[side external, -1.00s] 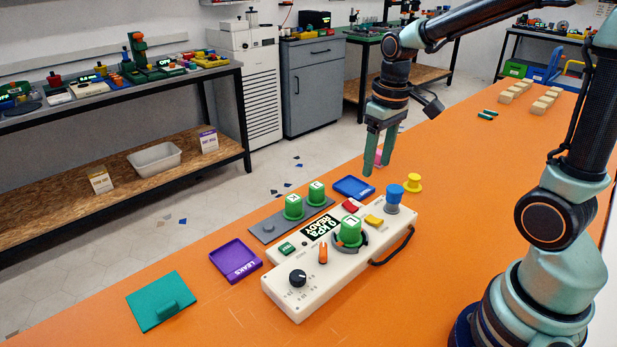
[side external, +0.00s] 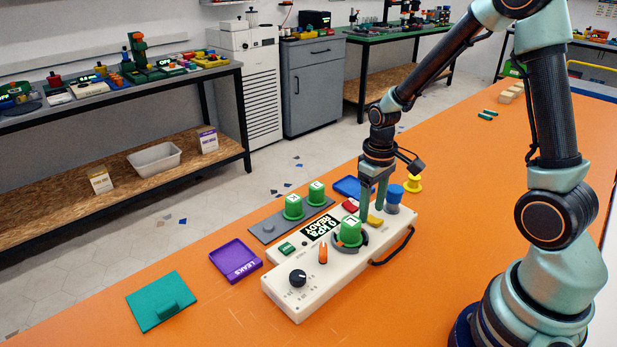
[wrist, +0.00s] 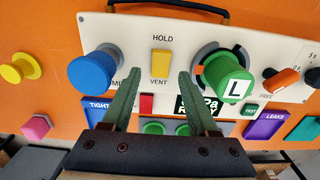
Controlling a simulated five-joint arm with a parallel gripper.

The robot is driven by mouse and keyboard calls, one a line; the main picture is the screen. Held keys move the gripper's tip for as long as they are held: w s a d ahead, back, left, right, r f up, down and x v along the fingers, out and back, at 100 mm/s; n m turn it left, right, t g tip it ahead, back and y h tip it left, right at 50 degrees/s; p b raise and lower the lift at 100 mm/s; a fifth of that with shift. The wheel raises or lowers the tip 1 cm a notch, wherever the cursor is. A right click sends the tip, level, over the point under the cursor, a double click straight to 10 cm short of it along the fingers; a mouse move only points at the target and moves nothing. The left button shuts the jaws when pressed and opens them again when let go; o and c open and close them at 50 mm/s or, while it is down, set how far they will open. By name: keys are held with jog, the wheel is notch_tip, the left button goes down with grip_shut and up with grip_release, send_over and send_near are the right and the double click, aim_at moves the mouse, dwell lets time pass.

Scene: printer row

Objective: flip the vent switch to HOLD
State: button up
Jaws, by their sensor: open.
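The vent switch is a yellow rocker (wrist: 160,64) on the cream control box (wrist: 135,30), with HOLD printed above it and VENT below it in the wrist view. I cannot tell which way it is tilted. In the side external view the yellow switch (side external: 375,221) is partly behind a finger. My gripper (wrist: 160,74) is open and empty, its fingertips left and right of the switch's lower part in the wrist view. In the side external view my gripper (side external: 371,214) hangs low over the box's far end. I cannot tell if it touches anything.
A blue knob (wrist: 95,69) and a green part marked L (wrist: 228,76) flank the switch closely. A red button (wrist: 146,104) sits below it. An orange lever (side external: 323,252) and black dial (side external: 298,278) are at the near end.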

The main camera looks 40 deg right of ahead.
jog(key=shift+f, duration=0.6)
grip_shut()
jog(key=shift+s+d+r+t+h, duration=0.1)
jog(key=shift+s+t+h, duration=0.2)
jog(key=shift+t, duration=0.65)
jog(key=shift+s+t+h, duration=0.1)
jog(key=shift+s+t, duration=0.25)
jog(key=shift+t, duration=0.6)
grip_release()
jog(key=shift+r, duration=0.1)
